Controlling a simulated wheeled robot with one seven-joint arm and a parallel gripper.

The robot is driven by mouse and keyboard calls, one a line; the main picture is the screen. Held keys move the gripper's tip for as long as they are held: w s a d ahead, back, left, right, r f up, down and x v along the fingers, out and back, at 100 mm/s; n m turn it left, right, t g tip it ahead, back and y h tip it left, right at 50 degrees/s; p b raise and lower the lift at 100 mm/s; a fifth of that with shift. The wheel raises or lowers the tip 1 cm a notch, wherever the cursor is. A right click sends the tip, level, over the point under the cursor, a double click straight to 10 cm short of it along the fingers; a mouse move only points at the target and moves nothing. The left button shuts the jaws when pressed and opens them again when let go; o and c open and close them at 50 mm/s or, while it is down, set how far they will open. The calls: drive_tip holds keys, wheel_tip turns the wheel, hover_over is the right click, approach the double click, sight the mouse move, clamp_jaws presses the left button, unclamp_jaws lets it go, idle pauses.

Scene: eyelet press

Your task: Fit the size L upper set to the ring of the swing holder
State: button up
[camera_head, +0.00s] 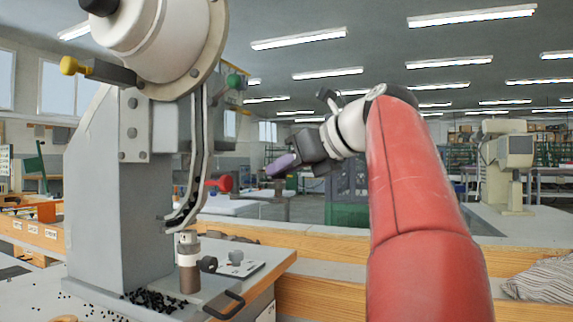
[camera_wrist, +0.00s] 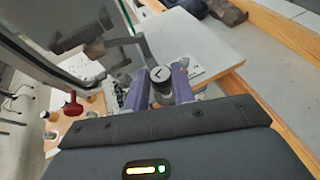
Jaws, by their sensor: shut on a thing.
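My gripper (camera_head: 283,165), with purple fingers, is held up in the air to the right of the grey press (camera_head: 105,190). In the wrist view its fingers (camera_wrist: 161,90) are shut on a dark cylinder, the size L upper set (camera_wrist: 161,75), whose end face carries a light L mark. In the head view the held piece cannot be made out. The swing holder and its ring cannot be told apart for certain from the other press parts. A dark bracket (camera_wrist: 90,45) shows at upper left in the wrist view.
A metal and brown post (camera_head: 189,262) stands at the press base, with a black knob (camera_head: 208,264) beside it. A small plate with a grey knob (camera_head: 237,258) lies to the right. Black eyelets (camera_head: 155,301) are scattered in front. A curved chute (camera_head: 201,150) hangs from the press.

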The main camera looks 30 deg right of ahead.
drive_tip(key=shift+f+b, duration=0.9)
drive_tip(key=shift+f, duration=0.55)
drive_tip(key=o, duration=1.1)
drive_tip(key=shift+c, duration=0.2)
drive_tip(key=shift+r, duration=0.1)
drive_tip(key=shift+r+p, duration=2.45)
drive_tip(key=shift+p, duration=0.15)
